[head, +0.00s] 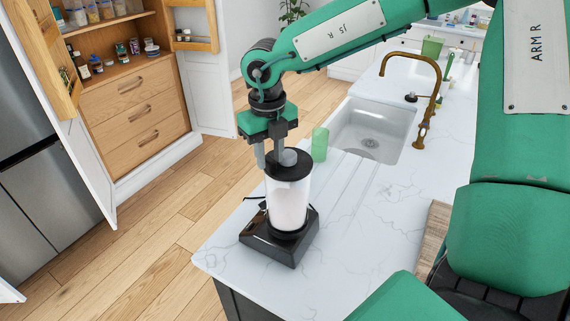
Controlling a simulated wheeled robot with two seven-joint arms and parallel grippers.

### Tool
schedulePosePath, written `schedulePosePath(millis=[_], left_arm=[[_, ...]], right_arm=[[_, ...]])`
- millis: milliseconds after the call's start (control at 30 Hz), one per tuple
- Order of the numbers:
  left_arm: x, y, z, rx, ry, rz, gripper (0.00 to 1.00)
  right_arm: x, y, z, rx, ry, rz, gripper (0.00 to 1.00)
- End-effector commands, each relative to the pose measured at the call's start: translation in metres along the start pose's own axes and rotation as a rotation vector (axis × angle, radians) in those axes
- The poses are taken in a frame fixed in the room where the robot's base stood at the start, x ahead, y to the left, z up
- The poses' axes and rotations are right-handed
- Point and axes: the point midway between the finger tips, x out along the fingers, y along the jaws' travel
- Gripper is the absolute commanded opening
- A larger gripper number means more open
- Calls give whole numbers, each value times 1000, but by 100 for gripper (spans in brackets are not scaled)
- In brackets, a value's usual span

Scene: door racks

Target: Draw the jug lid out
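The jug (288,203) is a clear blender jar with pale contents, standing upright on a dark base (280,240) near the counter's left end. My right gripper (270,155) points down at the lid from above. Its fingers are apart, one by the lid's left edge and the other close to the knob. Whether a finger touches the knob cannot be told. My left gripper is not in view.
A green cup (320,145) stands just behind the jug, close to the sink (371,132) with a brass tap (427,95). A wooden board (434,235) lies at the right. The white counter (350,240) is clear in front. An open cupboard with drawers (139,108) stands at the left.

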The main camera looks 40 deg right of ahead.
Motion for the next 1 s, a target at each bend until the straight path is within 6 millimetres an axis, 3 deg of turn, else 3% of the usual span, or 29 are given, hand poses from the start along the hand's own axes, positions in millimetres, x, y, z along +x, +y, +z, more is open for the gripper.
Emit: schedulePosePath(millis=[133, 300, 567, 1000], left_arm=[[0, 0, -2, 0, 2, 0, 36], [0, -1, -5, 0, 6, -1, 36], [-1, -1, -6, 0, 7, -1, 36], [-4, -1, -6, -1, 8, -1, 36]], right_arm=[[0, 0, 0, 0, 0, 0, 29], [0, 0, 0, 0, 0, 0, 0], [-4, 0, 0, 0, -2, 0, 0], [-25, 0, 0, 0, -2, 0, 0]])
